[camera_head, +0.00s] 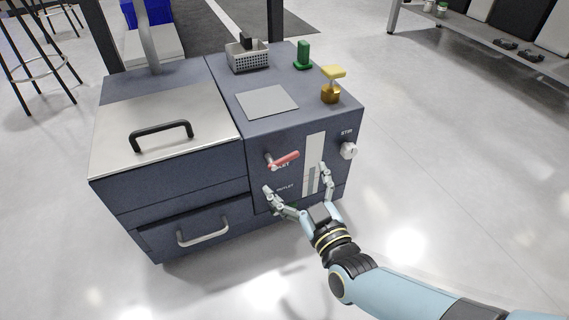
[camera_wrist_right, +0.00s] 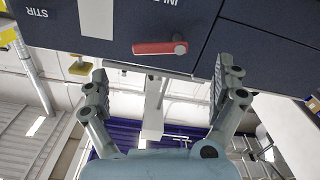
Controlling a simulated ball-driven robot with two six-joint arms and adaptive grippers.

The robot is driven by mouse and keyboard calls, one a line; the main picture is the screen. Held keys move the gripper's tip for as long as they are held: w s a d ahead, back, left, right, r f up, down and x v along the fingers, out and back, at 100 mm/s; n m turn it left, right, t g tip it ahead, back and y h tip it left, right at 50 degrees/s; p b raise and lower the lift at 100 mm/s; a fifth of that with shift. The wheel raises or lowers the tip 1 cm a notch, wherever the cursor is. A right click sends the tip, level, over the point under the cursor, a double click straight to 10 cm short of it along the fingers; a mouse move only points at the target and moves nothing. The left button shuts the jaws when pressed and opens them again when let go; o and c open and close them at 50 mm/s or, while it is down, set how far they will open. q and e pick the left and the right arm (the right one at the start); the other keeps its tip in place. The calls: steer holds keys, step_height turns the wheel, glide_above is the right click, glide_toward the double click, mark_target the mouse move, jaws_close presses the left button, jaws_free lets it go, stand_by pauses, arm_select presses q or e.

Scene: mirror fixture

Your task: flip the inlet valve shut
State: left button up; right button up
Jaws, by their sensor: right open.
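The inlet valve (camera_head: 284,160) is a red lever on the front panel of the dark blue machine. It lies roughly level, with its grey pivot at the left end and the handle pointing right. In the right wrist view the valve (camera_wrist_right: 158,47) appears upside down, near the top between the finger lines. My right gripper (camera_head: 296,180) is open and empty, below and in front of the lever, with one finger on each side; it appears apart from it. It also shows in the right wrist view (camera_wrist_right: 162,70). My left gripper is not in view.
The OUTLET label (camera_head: 285,187) is below the valve, partly near my finger. A pale gauge strip (camera_head: 314,150) and a STIR knob (camera_head: 348,150) are to the right. A drawer handle (camera_head: 203,232) and a lid handle (camera_head: 162,135) are left. Floor in front is clear.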

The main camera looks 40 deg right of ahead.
mark_target(284, 162)
steer(key=b+x, duration=0.1)
steer(key=x, duration=0.4)
steer(key=shift+w+f+b, duration=0.15)
steer(key=shift+w+b, duration=0.15)
steer(key=shift+w, duration=0.1)
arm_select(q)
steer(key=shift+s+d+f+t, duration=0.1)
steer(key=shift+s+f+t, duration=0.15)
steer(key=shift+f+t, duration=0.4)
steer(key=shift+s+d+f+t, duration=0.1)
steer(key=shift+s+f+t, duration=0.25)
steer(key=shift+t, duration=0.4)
arm_select(e)
steer(key=shift+w+d, duration=0.2)
steer(key=shift+w, duration=0.45)
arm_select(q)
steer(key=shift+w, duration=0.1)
arm_select(e)
steer(key=shift+c, duration=0.3)
steer(key=c, duration=1.1)
steer(key=m, duration=0.3)
steer(key=shift+f, duration=0.3)
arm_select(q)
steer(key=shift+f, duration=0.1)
arm_select(e)
steer(key=o, duration=1.2)
steer(key=shift+c, duration=0.2)
